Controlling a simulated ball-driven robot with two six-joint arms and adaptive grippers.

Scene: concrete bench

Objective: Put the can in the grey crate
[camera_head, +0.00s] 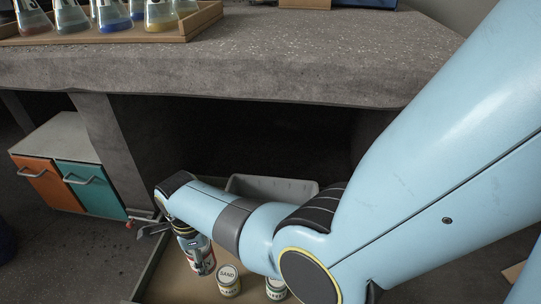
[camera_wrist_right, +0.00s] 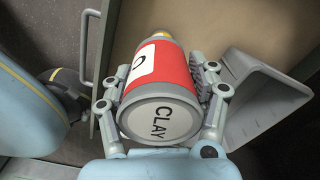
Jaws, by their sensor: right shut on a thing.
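The can (camera_head: 201,259), red and white with some blue, hangs from my right gripper (camera_head: 178,228) in the head view, in front of the bench. In the right wrist view the can (camera_wrist_right: 172,72) shows a red side and a grey end marked CLAY. The fingers of my right gripper (camera_wrist_right: 157,82) close on it from both sides. The grey crate (camera_head: 290,188) stands behind my forearm in the head view, partly hidden by it. It seems to be the grey box at the right of the wrist view (camera_wrist_right: 262,98). My left gripper is not in view.
A jar marked SAND (camera_head: 229,282) and another jar (camera_head: 276,290) stand on a brown surface (camera_head: 180,284) near my forearm. The concrete bench (camera_head: 250,65) carries a wooden tray (camera_head: 205,20) of flasks. An orange and teal cabinet (camera_head: 92,187) stands at left.

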